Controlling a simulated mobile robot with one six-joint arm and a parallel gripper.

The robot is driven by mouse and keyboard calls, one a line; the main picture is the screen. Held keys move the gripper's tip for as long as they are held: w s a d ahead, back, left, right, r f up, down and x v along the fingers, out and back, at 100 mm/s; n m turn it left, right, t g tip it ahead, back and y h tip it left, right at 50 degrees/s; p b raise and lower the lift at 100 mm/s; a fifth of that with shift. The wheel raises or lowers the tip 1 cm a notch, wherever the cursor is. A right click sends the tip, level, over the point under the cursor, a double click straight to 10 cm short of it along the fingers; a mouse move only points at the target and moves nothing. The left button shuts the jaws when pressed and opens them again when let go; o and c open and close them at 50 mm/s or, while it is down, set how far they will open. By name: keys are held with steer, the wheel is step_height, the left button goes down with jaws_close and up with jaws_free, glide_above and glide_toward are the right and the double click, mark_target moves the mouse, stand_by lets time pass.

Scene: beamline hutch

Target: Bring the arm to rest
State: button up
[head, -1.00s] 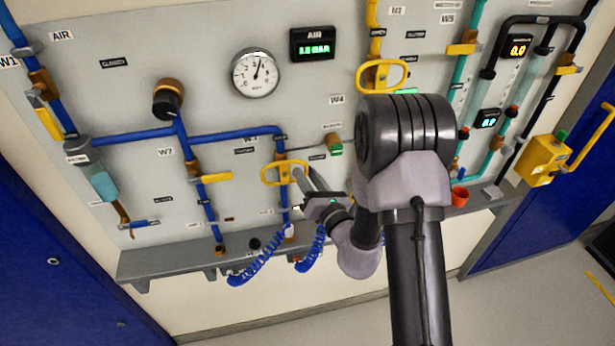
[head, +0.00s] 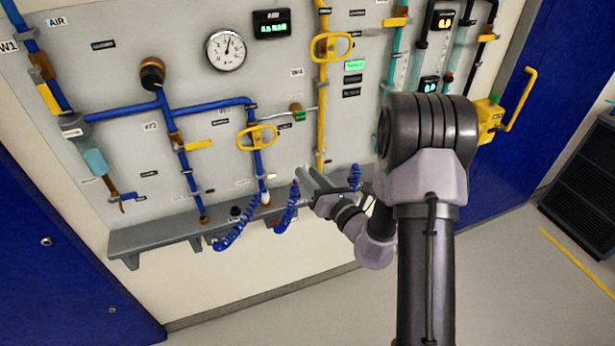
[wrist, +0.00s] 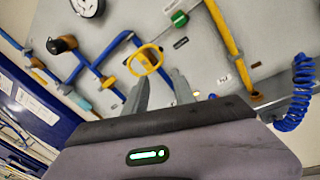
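My gripper (head: 309,180) is in front of the lower part of the pipe panel (head: 218,87), above the grey shelf and right of a yellow oval handle (head: 257,138). Two separate grey fingers show in the wrist view (wrist: 163,86), with a gap between them and nothing held. Beyond the fingertips, the yellow oval handle (wrist: 146,60) appears on a blue pipe, apart from the fingers. My arm is bent, with the forearm reaching left and down toward the panel.
A grey shelf (head: 150,237) runs under the panel, with coiled blue hoses (head: 238,229) hanging there. A yellow pipe (head: 322,100) with another oval handle stands behind the gripper. A blue door (head: 520,130) is at right. The floor (head: 500,270) at right is mostly clear.

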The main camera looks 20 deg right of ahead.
steer(key=s+a+r+n+g+y+b, duration=0.3)
steer(key=a+r+n+g+y+b, duration=0.15)
steer(key=a+n+y, duration=0.5)
steer(key=s+a+n+g+b, duration=0.4)
steer(key=s+a+n+g, duration=0.5)
steer(key=s+a, duration=0.4)
steer(key=s+d+f+n+g+h+b, duration=0.1)
steer(key=s+d+f+n+h+b, duration=0.15)
steer(key=s+n, duration=0.35)
steer(key=s+d+f+n+g+h+b, duration=0.15)
steer(key=s+f+n+h, duration=0.25)
steer(key=s, duration=0.4)
steer(key=s+d+n+t+h+b, duration=0.1)
steer(key=d+n+t+h, duration=0.3)
steer(key=d, duration=0.5)
steer(key=shift+f+n+h+b, duration=0.25)
steer(key=shift+n+h+b, duration=0.3)
steer(key=shift+h+b, duration=0.3)
